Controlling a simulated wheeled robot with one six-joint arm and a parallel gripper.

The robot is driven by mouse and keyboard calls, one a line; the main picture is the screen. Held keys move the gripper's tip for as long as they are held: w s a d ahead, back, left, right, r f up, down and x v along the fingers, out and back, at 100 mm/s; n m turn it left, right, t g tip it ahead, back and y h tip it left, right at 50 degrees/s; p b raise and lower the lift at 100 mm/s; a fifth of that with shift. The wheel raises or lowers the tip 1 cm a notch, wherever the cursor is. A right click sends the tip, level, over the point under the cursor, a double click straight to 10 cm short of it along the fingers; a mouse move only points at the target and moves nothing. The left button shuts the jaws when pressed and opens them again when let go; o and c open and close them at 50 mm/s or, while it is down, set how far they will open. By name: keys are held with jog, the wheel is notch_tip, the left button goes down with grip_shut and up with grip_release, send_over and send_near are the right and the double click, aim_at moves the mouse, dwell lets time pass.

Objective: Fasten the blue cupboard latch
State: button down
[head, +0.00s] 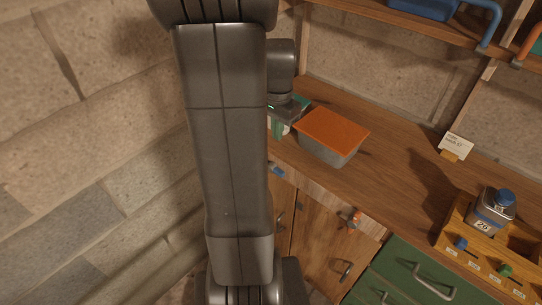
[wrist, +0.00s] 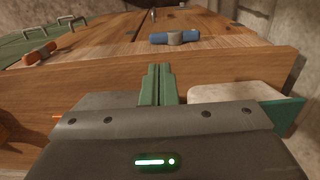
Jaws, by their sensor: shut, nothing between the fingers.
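The blue cupboard latch (wrist: 174,37) is a small bar with a round middle on the wooden cupboard front. In the wrist view it lies crosswise, just beyond my gripper's fingertips and slightly to their right. In the head view the latch (head: 276,170) shows only partly beside my arm, so its full angle is hidden there. My gripper (wrist: 157,75) has its green fingers pressed together, empty, short of the latch with a visible gap. In the head view my wrist is over the counter's left end, and my arm hides much of the gripper.
An orange latch (wrist: 40,53) sits on the same front; it also shows in the head view (head: 353,217). Green drawers (head: 412,277) stand to the right. An orange-lidded box (head: 333,132) is close to my wrist on the counter. A rack (head: 450,243) holds a bottle (head: 491,211).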

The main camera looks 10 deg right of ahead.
jog(key=shift+s, duration=0.1)
send_near(281, 175)
jog(key=f, duration=0.2)
jog(key=w+f, duration=0.1)
jog(key=f, duration=0.1)
jog(key=a+f, duration=0.1)
jog(key=f, duration=0.2)
jog(key=shift+w, duration=0.2)
jog(key=shift+s+d+f+b, duration=0.15)
jog(key=shift+s+f+b, duration=0.15)
jog(key=shift+b, duration=0.4)
dwell(0.6)
jog(key=shift+s+d+f+b, duration=0.15)
jog(key=shift+s+f+b, duration=0.05)
jog(key=shift+f+b, duration=0.2)
jog(key=shift+s+d+f+b, duration=0.15)
jog(key=shift+f+b, duration=0.1)
jog(key=shift+b, duration=0.25)
